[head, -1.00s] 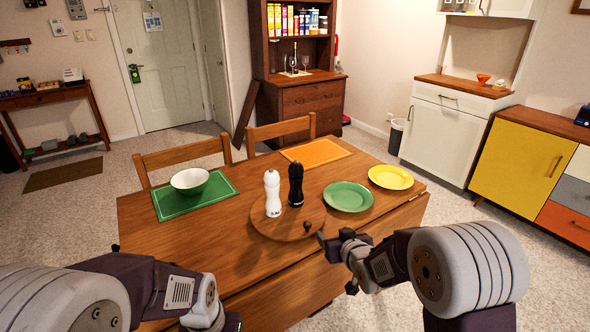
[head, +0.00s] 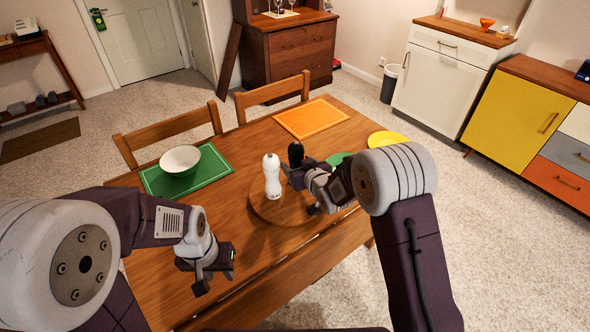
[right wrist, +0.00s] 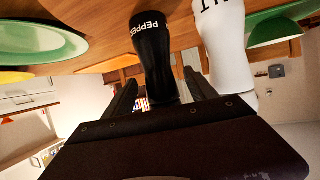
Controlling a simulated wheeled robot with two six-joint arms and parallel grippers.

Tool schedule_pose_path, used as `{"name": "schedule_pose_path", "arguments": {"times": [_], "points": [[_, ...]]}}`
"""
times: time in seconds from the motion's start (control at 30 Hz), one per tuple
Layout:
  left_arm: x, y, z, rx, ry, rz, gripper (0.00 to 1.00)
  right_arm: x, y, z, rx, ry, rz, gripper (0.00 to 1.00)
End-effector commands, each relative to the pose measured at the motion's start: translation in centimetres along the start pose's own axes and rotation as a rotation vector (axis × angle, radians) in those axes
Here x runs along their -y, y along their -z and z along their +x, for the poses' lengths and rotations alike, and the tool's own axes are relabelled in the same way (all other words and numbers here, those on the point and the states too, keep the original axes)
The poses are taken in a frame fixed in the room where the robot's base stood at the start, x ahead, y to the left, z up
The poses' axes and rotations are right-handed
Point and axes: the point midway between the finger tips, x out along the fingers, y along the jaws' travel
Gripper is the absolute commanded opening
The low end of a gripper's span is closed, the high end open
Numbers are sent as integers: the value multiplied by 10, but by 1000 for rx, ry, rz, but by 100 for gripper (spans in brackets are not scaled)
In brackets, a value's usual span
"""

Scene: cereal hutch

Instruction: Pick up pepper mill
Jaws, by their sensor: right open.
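The black pepper mill (head: 296,153) stands on the round wooden board (head: 262,207). In the right wrist view the mill (right wrist: 155,50) shows the letters PEPPE and appears between the two fingers. My right gripper (head: 294,176) is open around or just beside the mill; contact cannot be made out. The wrist and fingers hide its lower part in the head view. The white salt mill (head: 272,176) stands close by on the left and also shows in the right wrist view (right wrist: 226,45). My left gripper (head: 207,278) hangs over the near left table; its opening is unclear.
A white bowl (head: 180,160) sits on a green placemat (head: 215,165) at the left. An orange placemat (head: 311,118) lies at the back. The green plate (head: 338,158) and yellow plate (head: 385,138) are partly hidden by my right arm. Two chairs stand behind the table.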

Motion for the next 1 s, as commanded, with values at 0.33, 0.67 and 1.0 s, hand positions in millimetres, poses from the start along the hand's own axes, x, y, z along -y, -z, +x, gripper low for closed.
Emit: {"name": "schedule_pose_path", "arguments": {"times": [0.33,0.67,1.0], "points": [[0,0,1,0,0,0,36,1,-2,49,-1,0,0,66],[0,0,1,0,0,0,36,0,-2,50,0,0,0,35],[0,0,1,0,0,0,36,0,-1,50,-2,-1,0,0]]}}
